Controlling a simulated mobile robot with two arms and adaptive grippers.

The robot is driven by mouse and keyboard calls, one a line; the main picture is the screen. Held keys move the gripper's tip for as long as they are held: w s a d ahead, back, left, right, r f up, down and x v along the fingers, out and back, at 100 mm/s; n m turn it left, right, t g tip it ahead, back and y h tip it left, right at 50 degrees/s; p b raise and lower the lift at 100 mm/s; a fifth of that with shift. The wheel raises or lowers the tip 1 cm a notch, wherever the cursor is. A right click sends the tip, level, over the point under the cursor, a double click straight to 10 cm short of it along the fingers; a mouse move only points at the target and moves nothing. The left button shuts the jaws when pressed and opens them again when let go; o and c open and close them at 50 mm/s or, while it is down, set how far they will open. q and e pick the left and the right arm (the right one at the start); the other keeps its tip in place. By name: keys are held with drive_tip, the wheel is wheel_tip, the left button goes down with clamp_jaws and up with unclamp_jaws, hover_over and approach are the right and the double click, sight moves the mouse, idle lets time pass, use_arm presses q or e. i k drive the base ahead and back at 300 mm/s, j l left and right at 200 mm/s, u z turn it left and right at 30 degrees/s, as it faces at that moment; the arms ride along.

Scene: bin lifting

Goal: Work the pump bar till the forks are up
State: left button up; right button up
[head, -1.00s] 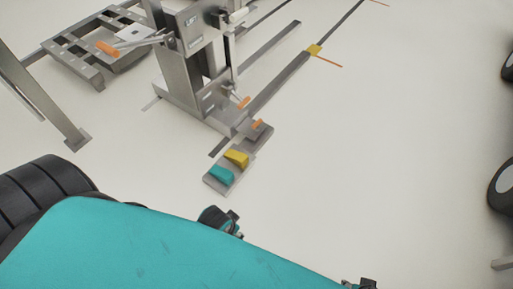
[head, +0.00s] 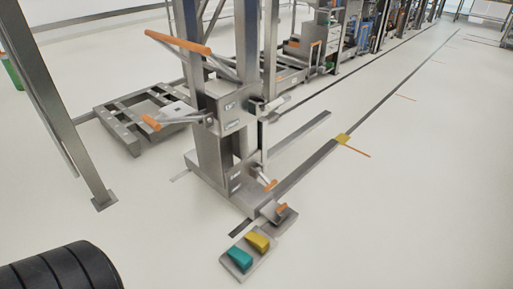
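A steel lifter with an upright column (head: 212,150) stands left of centre in the head view. A bar with a long orange grip (head: 178,42) is at its top left. A lever with an orange end (head: 152,123) juts out left, lower down; I cannot tell for certain which is the pump bar. Small orange-tipped levers (head: 270,185) sit near the foot. Two long low steel bars (head: 295,138) run from the lifter toward the upper right, close to the floor; which parts are the forks is unclear. Neither of my grippers is in view.
A plate with a teal pedal (head: 240,258) and a yellow pedal (head: 258,240) lies before the lifter. A low steel frame (head: 130,118) is behind left. A leaning steel post (head: 62,115) stands at the left. Open floor (head: 400,220) lies to the right.

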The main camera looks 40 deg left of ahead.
sight(156, 123)
drive_tip(key=u, duration=1.95)
